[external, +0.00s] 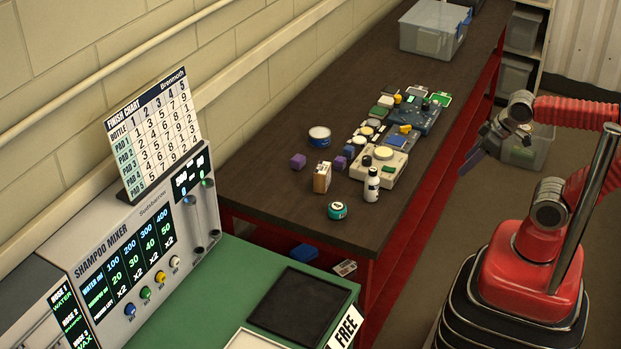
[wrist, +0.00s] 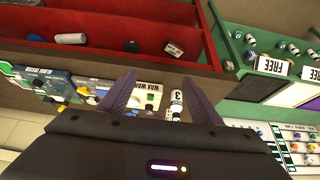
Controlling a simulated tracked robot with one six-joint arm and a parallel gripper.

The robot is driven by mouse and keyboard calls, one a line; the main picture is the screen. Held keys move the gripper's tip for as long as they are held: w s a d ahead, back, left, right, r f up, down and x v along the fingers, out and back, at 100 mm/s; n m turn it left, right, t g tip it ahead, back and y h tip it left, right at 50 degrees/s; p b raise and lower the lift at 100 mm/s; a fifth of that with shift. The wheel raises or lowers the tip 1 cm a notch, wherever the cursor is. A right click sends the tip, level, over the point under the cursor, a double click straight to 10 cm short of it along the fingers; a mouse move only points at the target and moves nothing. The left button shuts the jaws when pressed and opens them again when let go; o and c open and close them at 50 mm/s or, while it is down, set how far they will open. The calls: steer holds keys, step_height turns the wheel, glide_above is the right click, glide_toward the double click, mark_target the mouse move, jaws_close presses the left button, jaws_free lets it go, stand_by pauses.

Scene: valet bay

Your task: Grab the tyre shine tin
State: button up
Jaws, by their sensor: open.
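A short round tin (external: 319,137) with blue sides and a pale top stands on the dark bench, near the wall side. A teal round container (external: 337,211) marked 4 stands nearer the bench's front end. I cannot read a tyre shine label on either. My gripper (external: 467,162) is open and empty, in the air off the bench's right edge, well apart from both. In the wrist view my two fingers (wrist: 160,97) are spread, with the bench edge and a white bottle marked 3 (wrist: 176,104) beyond them. I cannot make out the tin there.
Purple cubes (external: 298,161), a small tan box (external: 322,177), a white bottle (external: 372,185) and a cream wax warmer (external: 380,166) crowd the bench around the tin. Several gadgets and a clear bin (external: 430,28) stand farther back. The bench's near left part is clear.

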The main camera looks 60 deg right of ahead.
steer(key=o, duration=0.6)
steer(key=shift+c, duration=0.2)
steer(key=w+a+r+m+y, duration=0.1)
steer(key=w+a+m+y, duration=0.4)
steer(key=w+a+m, duration=0.4)
steer(key=w+r+m+t+y, duration=0.25)
steer(key=w+m, duration=0.35)
steer(key=w, duration=0.8)
steer(key=w+d+f+m+t+h, duration=0.2)
steer(key=w+d+f+m+t, duration=0.2)
steer(key=w+d+m, duration=0.75)
steer(key=w+d+f+m+h, duration=0.1)
steer(key=w+d+f+m, duration=0.1)
steer(key=d+f, duration=0.1)
steer(key=w+d+f+m+t+h, duration=0.1)
steer(key=w+d+f+m+h, duration=0.1)
steer(key=w+d+m, duration=0.1)
steer(key=w+d+f+m+h, duration=0.1)
steer(key=w+d+f+m, duration=0.2)
steer(key=shift+w+d+f+h, duration=0.25)
steer(key=shift+d+f, duration=0.05)
steer(key=shift+f, duration=0.05)
